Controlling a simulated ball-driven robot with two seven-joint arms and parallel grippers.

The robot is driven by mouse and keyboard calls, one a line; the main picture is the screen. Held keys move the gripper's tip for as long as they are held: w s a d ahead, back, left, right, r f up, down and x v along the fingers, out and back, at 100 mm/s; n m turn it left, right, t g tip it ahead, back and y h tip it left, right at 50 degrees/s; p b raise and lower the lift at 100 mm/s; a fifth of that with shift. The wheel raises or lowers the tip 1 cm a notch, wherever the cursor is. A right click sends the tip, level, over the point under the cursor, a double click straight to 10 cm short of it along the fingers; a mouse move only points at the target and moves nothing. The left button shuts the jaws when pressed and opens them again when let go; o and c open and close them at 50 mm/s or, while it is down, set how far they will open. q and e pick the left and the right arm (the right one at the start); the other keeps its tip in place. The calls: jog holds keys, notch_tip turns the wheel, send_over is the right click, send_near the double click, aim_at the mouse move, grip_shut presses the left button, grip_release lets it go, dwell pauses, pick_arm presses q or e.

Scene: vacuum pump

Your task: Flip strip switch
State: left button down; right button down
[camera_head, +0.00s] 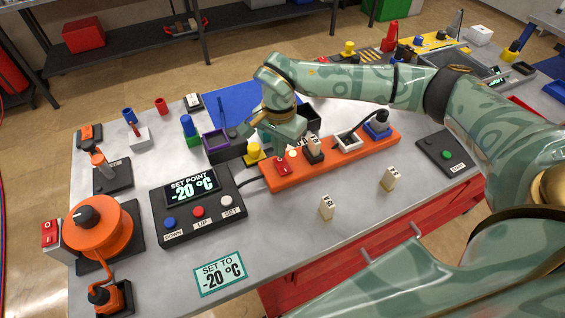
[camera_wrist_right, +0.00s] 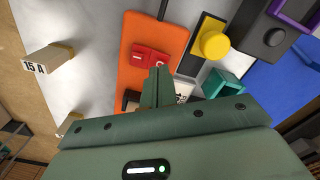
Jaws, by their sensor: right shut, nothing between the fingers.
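The orange power strip (camera_head: 335,165) lies on the grey table and also shows in the wrist view (camera_wrist_right: 142,28). Its red rocker switch (camera_head: 283,167) is at the strip's left end, with a small light-coloured button beside it. In the wrist view the switch (camera_wrist_right: 146,58) lies just beyond my fingertips. My right gripper (camera_head: 285,138) is shut and empty, low over the strip. Its fingertips (camera_wrist_right: 158,72) appear at or very close to the switch's edge; I cannot tell if they touch. My left gripper is not in view.
A set point controller (camera_head: 195,190) reading -20 °C stands left of the strip. A yellow button (camera_head: 254,152) and a purple-rimmed bin (camera_head: 216,141) stand close behind it. The front table area is mostly clear.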

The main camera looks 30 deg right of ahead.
jog(key=shift+f+b, duration=0.4)
jog(key=shift+f, duration=0.55)
dwell(0.8)
notch_tip(320, 180, up, 7)
jog(key=p, duration=0.6)
jog(key=shift+r, duration=0.1)
dwell(0.5)
